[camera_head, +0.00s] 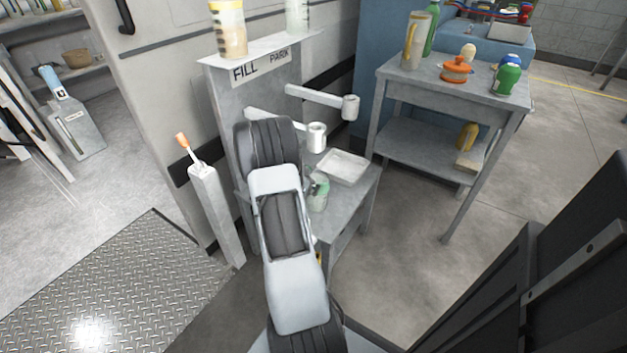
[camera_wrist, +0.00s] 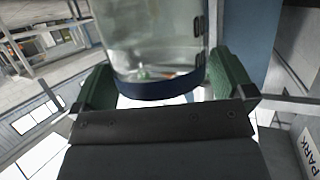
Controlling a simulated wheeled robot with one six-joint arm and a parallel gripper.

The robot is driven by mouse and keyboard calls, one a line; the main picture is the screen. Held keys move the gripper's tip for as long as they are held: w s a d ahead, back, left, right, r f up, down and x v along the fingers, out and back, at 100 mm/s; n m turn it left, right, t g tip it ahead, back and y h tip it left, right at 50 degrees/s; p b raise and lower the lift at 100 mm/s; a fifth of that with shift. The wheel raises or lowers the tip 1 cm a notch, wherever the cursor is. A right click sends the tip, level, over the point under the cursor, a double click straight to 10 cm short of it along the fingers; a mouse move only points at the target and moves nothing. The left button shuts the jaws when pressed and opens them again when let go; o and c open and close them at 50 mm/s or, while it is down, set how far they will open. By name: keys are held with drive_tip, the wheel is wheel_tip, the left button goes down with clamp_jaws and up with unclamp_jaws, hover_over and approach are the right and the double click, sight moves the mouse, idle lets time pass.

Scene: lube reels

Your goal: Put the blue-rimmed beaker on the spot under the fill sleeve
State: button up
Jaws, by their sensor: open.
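The clear beaker with a dark blue rim (camera_wrist: 155,90) fills the upper middle of the wrist view. My gripper (camera_wrist: 165,80) is open, with one green finger pad on each side of the beaker; I cannot tell whether they touch it. In the head view my gripper (camera_head: 319,191) and part of the beaker show beside my forearm, over the lower bench. The fill sleeve (camera_head: 316,137), a white ring on an arm on the FILL side, stands just behind. The spot under it is hidden by my arm.
A second sleeve (camera_head: 350,107) hangs on the PARK side. A pale tray (camera_head: 342,167) lies on the bench's right part. The FILL/PARK panel (camera_head: 262,85) rises behind. A side table (camera_head: 440,85) with bottles is at right; a post with an orange-tipped lever (camera_head: 183,142) is at left.

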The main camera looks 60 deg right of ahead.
drive_tip(key=shift+r, duration=0.3)
drive_tip(key=w+a+r+n+t+y+p, duration=0.1)
drive_tip(key=w+a+r+n+t+p, duration=0.15)
drive_tip(key=w+a+r+t, duration=0.4)
drive_tip(key=w+a+r+n+t+p, duration=0.1)
drive_tip(key=w+a+r+n+t, duration=0.25)
drive_tip(key=w+a, duration=0.6)
drive_tip(key=w+a+r+n+t+y, duration=0.2)
drive_tip(key=a+r+n+t+y, duration=0.1)
drive_tip(key=a, duration=0.4)
drive_tip(key=w+a+r+n+t+y, duration=0.1)
drive_tip(key=a+r+n+t+y, duration=0.1)
drive_tip(key=a+n+t+y, duration=0.3)
drive_tip(key=s+a+r+n+g+y, duration=0.2)
drive_tip(key=s+a+n+g+y, duration=0.25)
drive_tip(key=a, duration=0.75)
drive_tip(key=s+a+n+g, duration=0.1)
drive_tip(key=s+n+g, duration=0.1)
drive_tip(key=s, duration=0.6)
drive_tip(key=s+a+f+n+g, duration=0.1)
drive_tip(key=s+a+n+g, duration=0.1)
drive_tip(key=s, duration=0.5)
drive_tip(key=shift+s+f+g+h, duration=0.25)
drive_tip(key=shift+s+g+h, duration=0.15)
drive_tip(key=shift+g, duration=0.25)
